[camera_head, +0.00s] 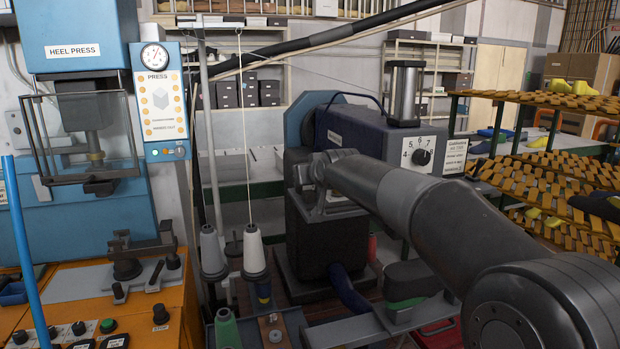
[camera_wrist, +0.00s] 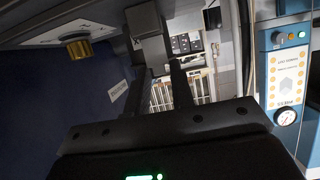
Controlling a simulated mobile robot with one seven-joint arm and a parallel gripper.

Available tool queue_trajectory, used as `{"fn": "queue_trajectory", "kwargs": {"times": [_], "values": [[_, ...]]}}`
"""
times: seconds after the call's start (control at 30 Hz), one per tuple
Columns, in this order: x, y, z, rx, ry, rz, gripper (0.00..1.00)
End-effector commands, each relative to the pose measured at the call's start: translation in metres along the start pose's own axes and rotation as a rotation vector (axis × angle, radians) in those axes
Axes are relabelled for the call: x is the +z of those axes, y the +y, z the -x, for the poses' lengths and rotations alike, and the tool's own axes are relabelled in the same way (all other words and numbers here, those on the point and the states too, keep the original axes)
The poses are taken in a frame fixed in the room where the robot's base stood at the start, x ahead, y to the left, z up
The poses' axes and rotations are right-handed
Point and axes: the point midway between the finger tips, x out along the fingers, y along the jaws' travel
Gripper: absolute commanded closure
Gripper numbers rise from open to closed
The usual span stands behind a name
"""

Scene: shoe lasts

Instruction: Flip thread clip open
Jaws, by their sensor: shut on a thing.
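My gripper (camera_wrist: 160,70) shows in the wrist view, its dark fingers reaching up from the wide palm at the bottom. The fingertips meet a small dark grey block beside the dark blue machine, which I take to be the thread clip (camera_wrist: 147,22). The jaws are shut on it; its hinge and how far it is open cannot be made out. In the head view my arm reaches left to the front of the dark blue machine (camera_head: 375,134). The gripper and clip are mostly hidden there behind my wrist and cannot be told apart from the machine.
Thread cones (camera_head: 254,252) stand left of the machine, with a thread rising from one. A heel press (camera_head: 85,55) and its orange control bench (camera_head: 160,318) are at left. Racks with yellow-brown slats (camera_head: 555,170) stand at right. Shelves with boxes are behind.

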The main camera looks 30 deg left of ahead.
Motion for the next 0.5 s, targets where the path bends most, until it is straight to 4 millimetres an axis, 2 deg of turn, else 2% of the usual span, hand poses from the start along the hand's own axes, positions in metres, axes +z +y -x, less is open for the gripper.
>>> {"fn": "queue_trajectory", "kwargs": {"times": [0.4,0.43,0.5], "values": [[-0.0014,0.0001,-0.0001,0.0,-0.018,0.0,1.0],[-0.0014,0.0001,-0.0001,0.0,-0.018,0.0,0.77],[-0.0013,0.0001,0.0,0.0,-0.018,0.0,0.71]]}}
